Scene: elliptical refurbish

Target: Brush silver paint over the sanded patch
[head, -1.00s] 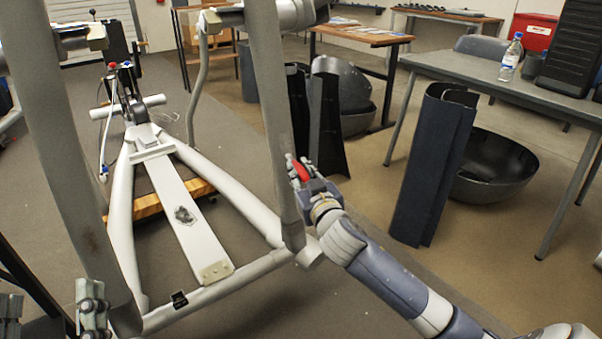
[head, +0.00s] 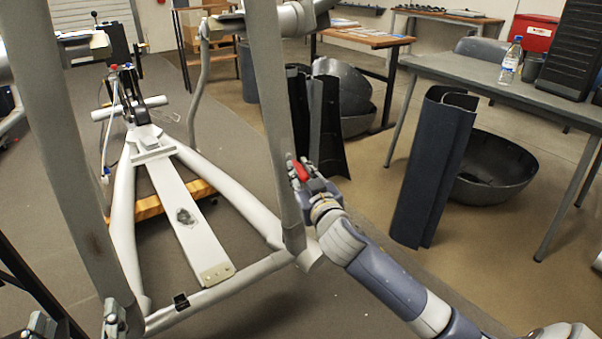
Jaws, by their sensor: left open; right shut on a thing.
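A grey elliptical trainer frame (head: 225,285) stands before me. Its right upright (head: 268,90) has a faint dull area near the red tool, but I cannot tell for sure that this is the sanded patch. My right gripper (head: 298,176) is shut on a small red tool (head: 301,171) close beside the right upright. The tool's working end is hidden, and contact is unclear. My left gripper (head: 75,322) is open and empty at the bottom left, partly cut off.
A dark curved panel (head: 432,170) and a black bowl-shaped shell (head: 490,170) stand on the floor at right. A grey table (head: 450,70) behind holds a bottle (head: 509,62) and a dark cup (head: 532,68).

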